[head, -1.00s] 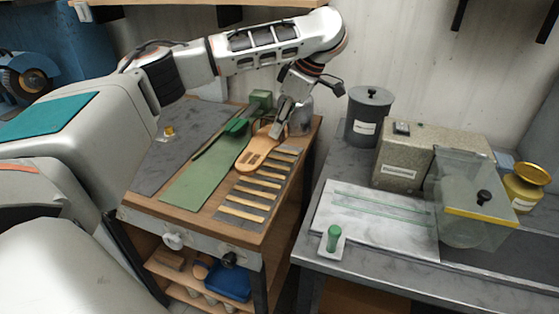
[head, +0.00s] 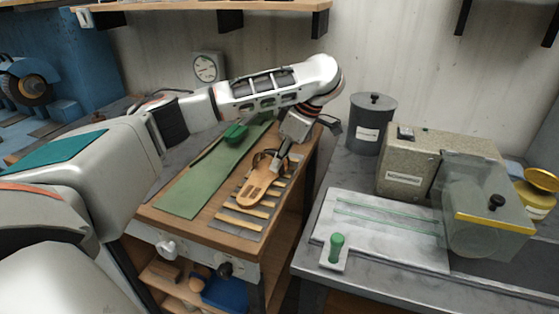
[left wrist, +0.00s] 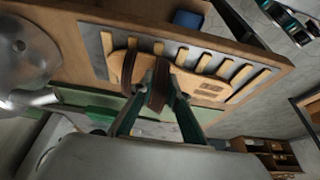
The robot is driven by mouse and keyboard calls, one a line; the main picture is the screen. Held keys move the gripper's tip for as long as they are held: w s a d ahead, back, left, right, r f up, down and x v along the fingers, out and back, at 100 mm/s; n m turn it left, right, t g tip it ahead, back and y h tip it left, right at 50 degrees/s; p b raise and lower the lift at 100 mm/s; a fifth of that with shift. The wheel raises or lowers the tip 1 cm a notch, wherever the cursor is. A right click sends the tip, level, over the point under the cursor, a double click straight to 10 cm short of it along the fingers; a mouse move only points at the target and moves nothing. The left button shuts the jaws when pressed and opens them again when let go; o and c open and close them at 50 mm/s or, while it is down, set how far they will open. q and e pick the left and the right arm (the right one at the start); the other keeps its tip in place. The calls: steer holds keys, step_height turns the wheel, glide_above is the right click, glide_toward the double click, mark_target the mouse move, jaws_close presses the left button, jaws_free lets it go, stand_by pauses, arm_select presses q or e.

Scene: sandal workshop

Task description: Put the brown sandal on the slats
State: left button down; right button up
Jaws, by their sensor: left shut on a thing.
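The brown sandal (head: 256,191) has a tan sole and dark brown straps. It lies along the slats (head: 238,221), light wooden strips on a grey panel at the bench's right side. My left gripper (head: 278,165) is shut on its strap at the heel half. The left wrist view shows the gripper (left wrist: 160,82) on the strap and the tan sole (left wrist: 207,86) over the slats (left wrist: 245,76). I cannot tell whether the sole rests on them or hovers just above. My right gripper is not in view.
A green mat (head: 195,188) and a green-handled tool (head: 234,133) lie left of the slats. Across a gap on the right, a grey table holds a canister (head: 370,125), a boxy machine (head: 412,165) with a clear guard, and a green-handled plate (head: 336,245).

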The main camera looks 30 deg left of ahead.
arm_select(q)
steer(key=c, duration=2)
jaws_free()
steer(key=shift+o, duration=0.2)
steer(key=p+v, duration=0.4)
steer(key=v, duration=0.8)
